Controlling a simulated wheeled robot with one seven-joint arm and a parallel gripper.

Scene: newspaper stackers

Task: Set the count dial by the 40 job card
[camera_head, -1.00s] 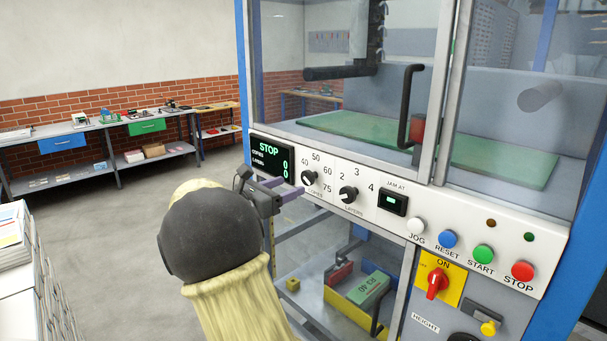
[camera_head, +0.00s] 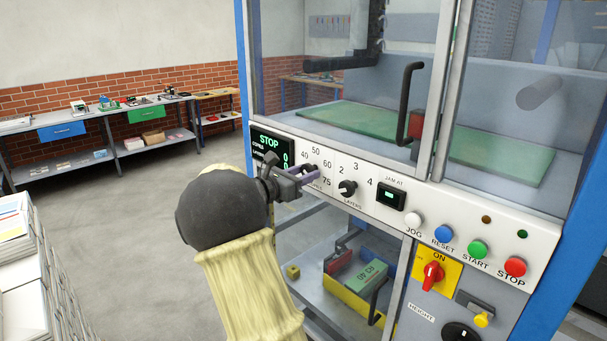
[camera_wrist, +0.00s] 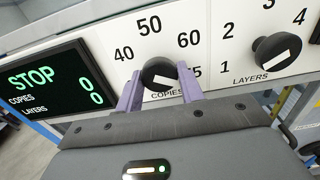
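The count dial (camera_wrist: 158,75), a black knob marked COPIES, sits on the white panel among 40, 50, 60 and 75. Its white mark lies towards the lower right, on the 75 side. In the head view the dial (camera_head: 310,168) is partly hidden by my fingers. My gripper (camera_wrist: 160,74) is open, with one purple finger on each side of the knob; I cannot tell whether they touch it. It also shows in the head view (camera_head: 311,177). The display (camera_wrist: 48,85) reads STOP, copies 0, layers 0.
The LAYERS dial (camera_head: 347,189) is just right of the count dial. JOG, RESET, START and STOP (camera_head: 515,266) buttons and a red ON switch (camera_head: 432,272) lie further right. A door handle (camera_head: 408,105) juts out above the panel. Paper stacks (camera_head: 20,265) stand at left.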

